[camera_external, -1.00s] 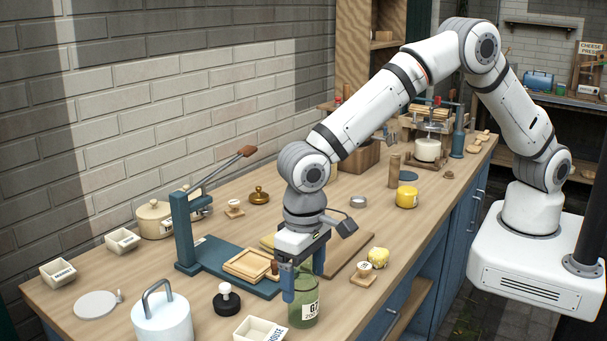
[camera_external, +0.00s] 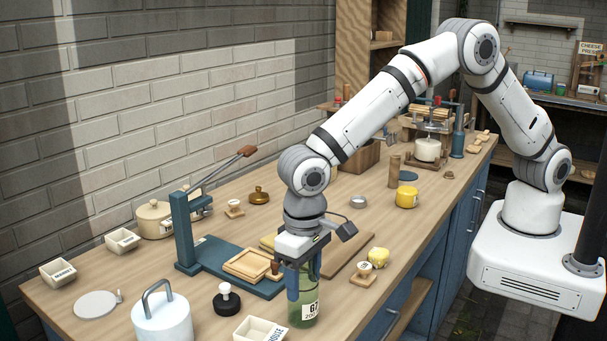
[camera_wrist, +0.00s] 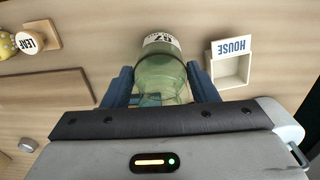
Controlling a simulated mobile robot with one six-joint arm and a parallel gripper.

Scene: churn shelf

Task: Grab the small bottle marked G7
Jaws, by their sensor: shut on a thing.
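The small green glass bottle (camera_external: 303,308) has a white label that reads G7, partly cut off by its curve. It stands upright near the front edge of the wooden counter. My gripper (camera_external: 302,283) is above it, pointing down, with its blue fingers on both sides of the bottle's upper part. In the wrist view the bottle (camera_wrist: 162,72) lies between the two blue fingers, which are shut on it. The bottle's top is hidden by the gripper.
A white tray marked HOUSE (camera_wrist: 231,66) stands close beside the bottle. A black-based stamp (camera_external: 227,300), a white weight with a handle (camera_external: 162,318) and a blue lever press (camera_external: 187,230) are to the left. A LEAF stamp (camera_wrist: 27,42) is on the other side.

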